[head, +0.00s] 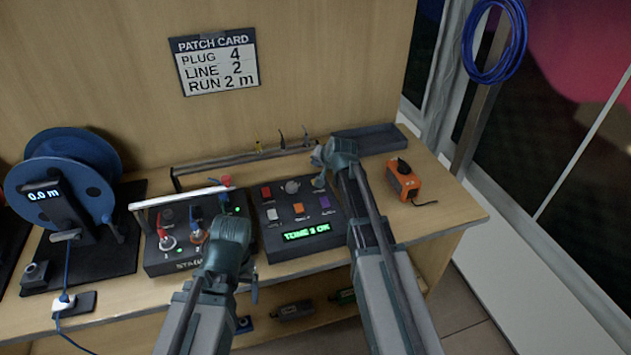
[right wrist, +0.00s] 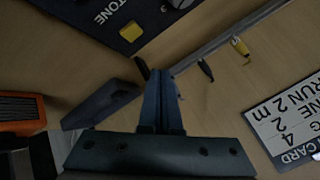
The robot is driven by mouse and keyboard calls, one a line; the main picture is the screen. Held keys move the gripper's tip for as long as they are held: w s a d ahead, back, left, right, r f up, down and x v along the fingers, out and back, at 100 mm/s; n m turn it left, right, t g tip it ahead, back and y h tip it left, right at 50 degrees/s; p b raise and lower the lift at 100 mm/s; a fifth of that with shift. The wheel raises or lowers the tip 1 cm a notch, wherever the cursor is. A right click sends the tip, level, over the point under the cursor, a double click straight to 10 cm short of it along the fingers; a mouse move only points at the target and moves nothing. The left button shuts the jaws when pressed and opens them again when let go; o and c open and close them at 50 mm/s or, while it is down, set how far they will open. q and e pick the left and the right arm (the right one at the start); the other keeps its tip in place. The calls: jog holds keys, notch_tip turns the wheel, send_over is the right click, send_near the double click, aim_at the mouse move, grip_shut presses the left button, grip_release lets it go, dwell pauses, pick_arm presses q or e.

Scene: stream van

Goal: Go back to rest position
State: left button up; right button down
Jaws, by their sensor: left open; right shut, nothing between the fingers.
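My left gripper (head: 226,240) hangs over the front of the black stage box (head: 168,262) in the head view. It is open, and its fingers are mostly hidden behind its own wrist. My right gripper (head: 319,168) is over the back right corner of the black tone box (head: 272,248), whose green display appears to read "TONE 3 OK". The right wrist view shows its two fingers (right wrist: 161,85) shut together with nothing between them, above the bare wood.
A blue cable reel (head: 75,160) stands at the left, its display reading 0.0 m. An orange device (head: 404,182) sits at the right. Behind are a tool rail (head: 235,160), a dark tray (head: 368,138) and the patch card (head: 216,62) on the wall.

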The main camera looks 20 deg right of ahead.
jog(key=s+a+f+n+g, duration=0.1)
jog(key=s, duration=0.3)
jog(key=s+a+f+n+g, duration=0.1)
jog(key=s, duration=0.3)
jog(key=s+a+f+n+g, duration=0.1)
jog(key=s+a+f, duration=0.1)
jog(key=s, duration=0.2)
jog(key=shift+s+a+g, duration=0.1)
jog(key=shift+s+g, duration=0.3)
jog(key=s+a+f+n+g+h, duration=0.1)
jog(key=s+n+g, duration=0.1)
jog(key=s, duration=0.7)
jog(key=s+a+f+n+g, duration=0.1)
jog(key=s+f+n+g, duration=0.15)
jog(key=s, duration=0.65)
jog(key=s+a+r+n+g+h, duration=0.1)
jog(key=s+a+n, duration=0.2)
jog(key=a, duration=0.7)
jog(key=shift+s+a+n, duration=0.25)
jog(key=shift+s+n, duration=0.1)
jog(key=shift+s, duration=0.3)
